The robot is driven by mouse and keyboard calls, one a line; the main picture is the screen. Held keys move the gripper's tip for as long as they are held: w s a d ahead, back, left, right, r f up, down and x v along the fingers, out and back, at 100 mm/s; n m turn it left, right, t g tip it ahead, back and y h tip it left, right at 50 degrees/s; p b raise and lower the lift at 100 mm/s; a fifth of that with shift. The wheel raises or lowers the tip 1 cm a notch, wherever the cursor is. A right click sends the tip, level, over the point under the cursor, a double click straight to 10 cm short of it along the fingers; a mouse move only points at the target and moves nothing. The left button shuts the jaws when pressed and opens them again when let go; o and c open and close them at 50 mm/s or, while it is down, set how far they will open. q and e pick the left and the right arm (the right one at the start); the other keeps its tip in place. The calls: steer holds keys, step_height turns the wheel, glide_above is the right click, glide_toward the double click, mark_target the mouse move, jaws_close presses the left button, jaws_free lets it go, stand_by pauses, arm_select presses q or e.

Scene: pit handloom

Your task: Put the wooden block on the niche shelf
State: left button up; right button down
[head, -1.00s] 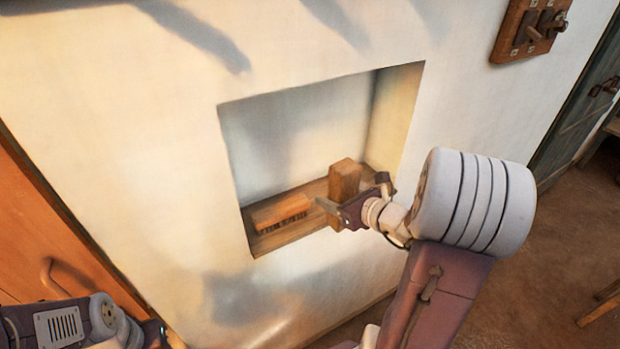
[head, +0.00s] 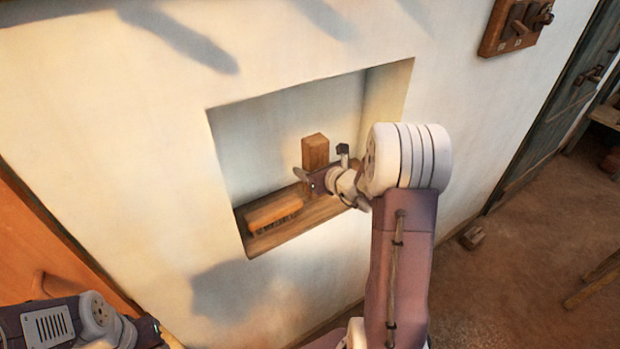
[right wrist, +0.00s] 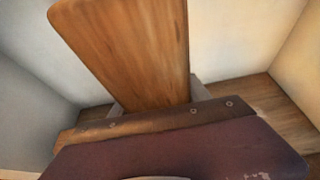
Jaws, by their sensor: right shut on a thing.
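The wooden block (head: 315,151) stands upright inside the wall niche, in the grip of my right gripper (head: 318,172). It also fills the upper middle of the right wrist view (right wrist: 130,50), a little tilted there. My right gripper is shut on the block's lower part, and the gripper hides the block's bottom. I cannot tell whether the block touches the niche shelf (head: 318,214). The shelf is a wooden board along the niche floor. My left arm shows at the lower left of the head view, but its gripper fingers are not clearly visible.
A wooden brush (head: 274,210) with dark bristles lies on the left part of the niche shelf. The niche side wall (head: 385,95) is close to my right arm. A wooden switch board (head: 510,28) hangs on the wall at the upper right.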

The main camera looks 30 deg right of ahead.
step_height(320, 180, down, 4)
steer(key=shift+s+a+r, duration=0.1)
steer(key=shift+f, duration=0.2)
steer(key=c, duration=0.7)
jaws_free()
steer(key=shift+c, duration=0.2)
steer(key=shift+o, duration=1.1)
